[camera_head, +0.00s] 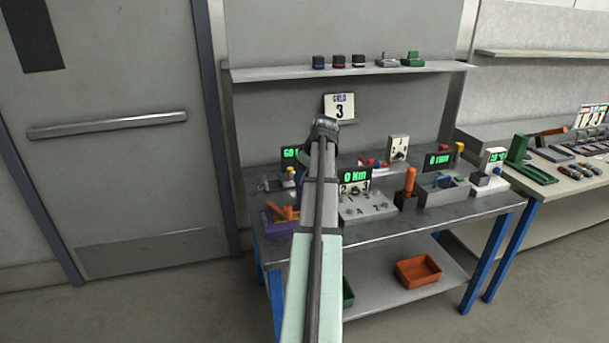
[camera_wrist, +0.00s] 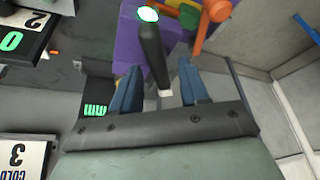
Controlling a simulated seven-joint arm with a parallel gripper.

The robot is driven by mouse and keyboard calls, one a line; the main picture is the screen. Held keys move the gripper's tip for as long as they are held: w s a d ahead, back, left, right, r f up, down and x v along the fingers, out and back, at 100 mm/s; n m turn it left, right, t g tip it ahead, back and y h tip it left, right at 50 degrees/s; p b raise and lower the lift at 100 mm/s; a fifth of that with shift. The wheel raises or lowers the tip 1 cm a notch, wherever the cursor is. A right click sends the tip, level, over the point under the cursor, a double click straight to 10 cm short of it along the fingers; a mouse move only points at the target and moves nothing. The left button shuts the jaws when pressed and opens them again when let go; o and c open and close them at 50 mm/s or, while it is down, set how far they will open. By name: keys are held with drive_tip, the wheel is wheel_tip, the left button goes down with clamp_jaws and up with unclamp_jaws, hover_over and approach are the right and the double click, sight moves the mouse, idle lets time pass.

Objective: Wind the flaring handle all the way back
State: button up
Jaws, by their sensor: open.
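A purple block (camera_wrist: 133,42) with an orange bar (camera_wrist: 212,14) fills the top of the wrist view. In the head view the purple block (camera_head: 277,227) stands at the table's left front, with its orange part (camera_head: 286,212) on top. A black handle (camera_wrist: 153,55) with a pale tip runs from the block towards the gap between my fingers in the wrist view. I cannot tell whether the black or orange part is the flaring handle. My gripper (camera_wrist: 160,92) is open, its blue fingers either side of the handle's lower end, with no clear contact. In the head view my arm hides its fingers.
A grey panel with a "0 Km" display (camera_head: 355,174) stands right of my arm. An orange upright handle (camera_head: 409,181) and other small devices crowd the table (camera_head: 385,228). An orange bin (camera_head: 418,270) sits on the lower shelf.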

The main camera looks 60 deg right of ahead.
clamp_jaws()
idle(0.4)
drive_tip(key=shift+d+n+y, duration=0.15)
drive_tip(key=shift+n+y, duration=0.15)
drive_tip(key=shift+n, duration=0.5)
drive_tip(key=shift+n+y, duration=0.4)
drive_tip(key=shift+n, duration=0.6)
unclamp_jaws()
